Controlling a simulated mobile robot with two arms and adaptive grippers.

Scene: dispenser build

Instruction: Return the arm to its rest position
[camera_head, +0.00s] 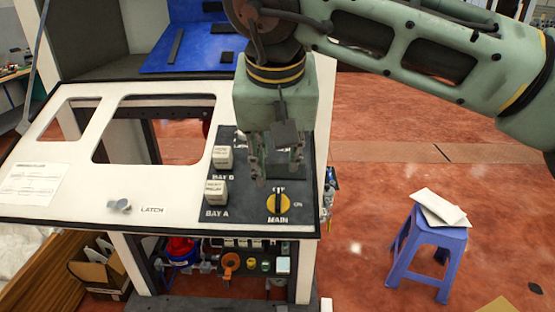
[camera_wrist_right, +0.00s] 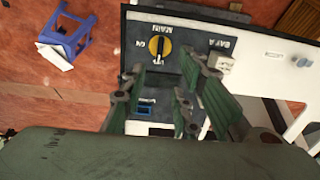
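My right arm reaches in from the upper right. Its gripper (camera_head: 276,172) points down over the dark control panel (camera_head: 240,208). The fingers are apart with nothing seen between them; both also show in the right wrist view. The yellow MAIN knob (camera_head: 278,203) lies just in front of the fingertips, and its dark bar points toward OFF. It also shows in the right wrist view (camera_wrist_right: 157,48), clear of the fingers. White blocks sit at BAY A (camera_head: 215,193) and BAY B (camera_head: 222,157). The gripper hides the panel's upper right. My left gripper is out of view.
The white console top (camera_head: 75,205) has rectangular openings and a grey latch (camera_head: 120,206). A blue board (camera_head: 190,48) stands behind. A blue stool (camera_head: 425,255) with white sheets (camera_head: 440,207) stands right of the console. Open red floor lies between them.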

